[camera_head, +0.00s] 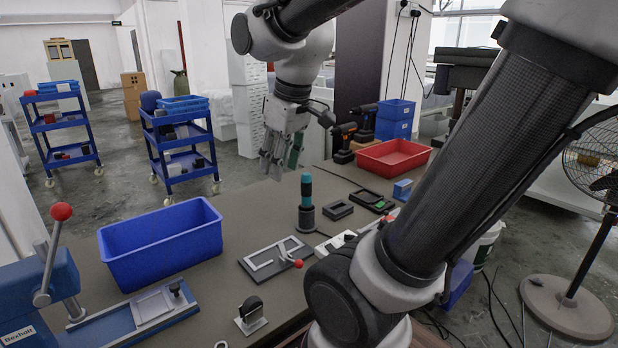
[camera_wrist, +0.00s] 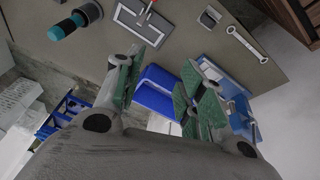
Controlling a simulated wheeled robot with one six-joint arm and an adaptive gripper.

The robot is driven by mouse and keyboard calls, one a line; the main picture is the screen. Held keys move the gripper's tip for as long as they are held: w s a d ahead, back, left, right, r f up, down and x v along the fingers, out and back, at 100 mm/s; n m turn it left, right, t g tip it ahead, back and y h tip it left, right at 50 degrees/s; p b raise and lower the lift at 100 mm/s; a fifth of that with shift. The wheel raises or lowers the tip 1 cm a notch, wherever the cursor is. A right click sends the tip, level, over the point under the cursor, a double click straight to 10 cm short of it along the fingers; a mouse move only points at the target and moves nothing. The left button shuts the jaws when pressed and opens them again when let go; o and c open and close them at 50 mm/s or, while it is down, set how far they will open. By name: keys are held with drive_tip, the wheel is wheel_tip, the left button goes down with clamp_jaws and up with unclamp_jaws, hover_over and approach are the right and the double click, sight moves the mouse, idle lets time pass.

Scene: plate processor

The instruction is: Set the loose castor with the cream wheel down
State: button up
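My gripper (camera_head: 279,160) hangs above the far side of the workbench, beyond the blue bin's right end. In the wrist view my gripper (camera_wrist: 165,90) has its green-padded fingers apart, with nothing visible between them. A loose castor (camera_head: 250,311) stands on the bench near the front, its plate pale and its wheel looking black. It also shows, small, in the wrist view (camera_wrist: 209,17). I cannot make out a loose castor with a cream wheel in either view.
A blue bin (camera_head: 160,245) stands on the bench at left. A framed plate with a red-knobbed clamp (camera_head: 276,258) and a teal-handled tool in a holder (camera_head: 306,205) stand mid-bench. A red tray (camera_head: 392,156) lies at the far right. Blue carts (camera_head: 181,145) stand beyond the bench.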

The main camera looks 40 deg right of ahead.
drive_tip(key=s+d+f+m, duration=0.1)
drive_tip(key=s+m, duration=0.2)
drive_tip(key=s, duration=0.4)
drive_tip(key=shift+s+d+f+m+t, duration=0.15)
drive_tip(key=shift+s+f+m+t, duration=0.15)
drive_tip(key=shift+f+t, duration=0.1)
drive_tip(key=shift+r, duration=0.1)
idle(0.5)
